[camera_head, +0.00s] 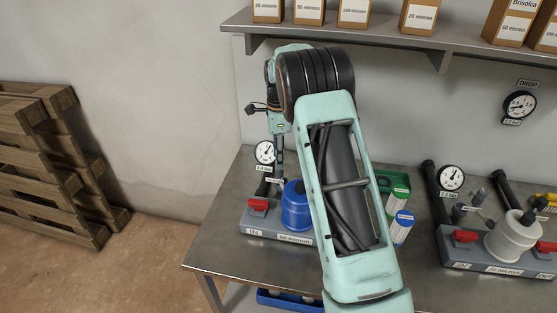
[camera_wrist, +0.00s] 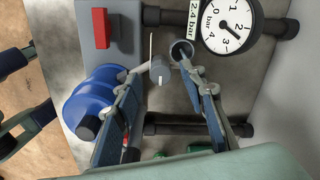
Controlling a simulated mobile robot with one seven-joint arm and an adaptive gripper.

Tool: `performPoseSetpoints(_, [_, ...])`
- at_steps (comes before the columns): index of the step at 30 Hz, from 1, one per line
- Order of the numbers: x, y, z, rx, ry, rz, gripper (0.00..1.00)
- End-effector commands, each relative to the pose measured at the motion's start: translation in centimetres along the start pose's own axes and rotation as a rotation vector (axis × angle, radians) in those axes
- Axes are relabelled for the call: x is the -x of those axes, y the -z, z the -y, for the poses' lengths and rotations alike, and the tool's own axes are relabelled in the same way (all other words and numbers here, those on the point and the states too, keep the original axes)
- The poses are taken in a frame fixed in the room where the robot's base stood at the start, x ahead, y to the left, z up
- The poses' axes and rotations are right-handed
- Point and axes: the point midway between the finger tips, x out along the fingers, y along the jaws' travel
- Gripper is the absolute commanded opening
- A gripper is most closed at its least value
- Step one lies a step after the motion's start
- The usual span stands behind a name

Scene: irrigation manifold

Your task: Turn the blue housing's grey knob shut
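The blue housing (camera_head: 296,210) stands on a grey manifold block on the bench, left of my arm in the head view. It also shows at the left of the wrist view (camera_wrist: 92,97). The grey knob (camera_wrist: 160,72) lies right of the housing in the wrist view, with a pale line on its face. My gripper (camera_wrist: 167,70) is open, with one finger on each side of the knob. The left fingertip is close to the knob; I cannot tell whether it touches. In the head view my gripper (camera_head: 279,170) points down behind the housing, and the knob cannot be made out.
A red lever (camera_wrist: 101,28) and a pressure gauge (camera_wrist: 229,25) are close by. A round grey pipe end (camera_wrist: 181,50) is beside the right finger. Green and white containers (camera_head: 401,226) stand right of my arm. A second manifold with a white housing (camera_head: 511,237) is farther right.

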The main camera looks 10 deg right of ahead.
Motion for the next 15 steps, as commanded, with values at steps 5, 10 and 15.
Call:
performPoseSetpoints(5, [-1.9, 0.0, 0.0, 0.0, -0.001, 0.001, 0.38])
performPoseSetpoints(10, [-2.4, 0.0, 0.0, 0.0, 0.001, 0.001, 0.38])
performPoseSetpoints(15, [-2.4, 0.0, 0.0, 0.0, 0.001, 0.001, 0.38])
